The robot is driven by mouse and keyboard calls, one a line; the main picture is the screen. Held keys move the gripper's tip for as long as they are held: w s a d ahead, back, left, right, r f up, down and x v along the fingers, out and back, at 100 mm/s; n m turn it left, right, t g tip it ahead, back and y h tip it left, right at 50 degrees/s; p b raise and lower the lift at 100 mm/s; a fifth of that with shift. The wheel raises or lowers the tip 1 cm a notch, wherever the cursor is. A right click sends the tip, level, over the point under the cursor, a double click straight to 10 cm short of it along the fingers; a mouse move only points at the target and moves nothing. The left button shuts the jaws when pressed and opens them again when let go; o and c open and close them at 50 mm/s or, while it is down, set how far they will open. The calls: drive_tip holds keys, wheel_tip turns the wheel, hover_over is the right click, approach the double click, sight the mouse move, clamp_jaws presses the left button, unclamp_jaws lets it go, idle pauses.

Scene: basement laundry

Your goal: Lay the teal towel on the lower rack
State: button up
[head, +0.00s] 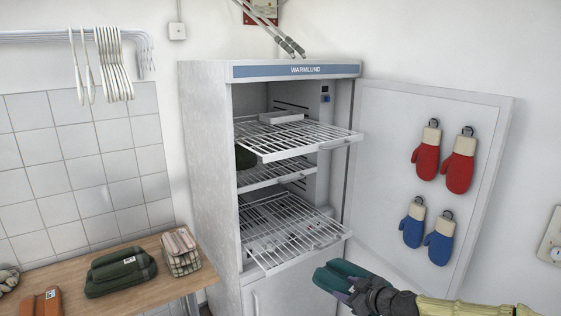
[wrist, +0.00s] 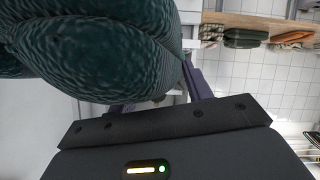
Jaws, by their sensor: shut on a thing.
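The teal towel (head: 338,274) is rolled or folded and held in my gripper (head: 352,287), in front of the cabinet at its lower right. In the wrist view the towel (wrist: 100,45) fills the upper left, and the purple fingers of my gripper (wrist: 160,95) are partly hidden behind it. The lower rack (head: 290,232) is a white wire shelf, pulled partly out of the open cabinet. No item shows on it. The towel is apart from the rack, to its right and lower in the head view.
An upper rack (head: 300,140) is also pulled out, bearing a white box, above a middle rack (head: 270,176) with a dark item near it. The open door (head: 400,120) carries red and blue mitts. A wooden table (head: 150,300) at left holds dark green and orange folded items and a basket.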

drive_tip(key=f+m+h, duration=0.1)
drive_tip(key=f, duration=0.3)
drive_tip(key=f+m+t+h, duration=0.1)
drive_tip(key=f, duration=0.3)
drive_tip(key=f+m+h, duration=0.1)
drive_tip(key=f, duration=0.3)
drive_tip(key=shift+a+f+h, duration=0.15)
drive_tip(key=shift+a+h, duration=0.1)
drive_tip(key=shift+h, duration=0.05)
drive_tip(key=shift+s+a+f+m+t+h, duration=0.15)
drive_tip(key=shift+s+a+f+m+h, duration=0.4)
drive_tip(key=shift+s+f, duration=0.3)
drive_tip(key=shift+s+a+f+m+t+h, duration=0.1)
drive_tip(key=shift+s+a+f+m+h, duration=0.35)
drive_tip(key=shift+s+a+f, duration=0.3)
drive_tip(key=shift+s+a+f+m+t+h, duration=0.15)
drive_tip(key=shift+s+a+f+m+h, duration=0.35)
drive_tip(key=shift+s+f, duration=0.4)
drive_tip(key=shift+a, duration=0.1)
drive_tip(key=s+f, duration=0.1)
drive_tip(key=s, duration=0.2)
drive_tip(key=s+f, duration=0.1)
drive_tip(key=s, duration=0.1)
drive_tip(key=s+f, duration=0.1)
drive_tip(key=s, duration=0.2)
drive_tip(key=shift+s, duration=0.35)
drive_tip(key=shift+f, duration=0.1)
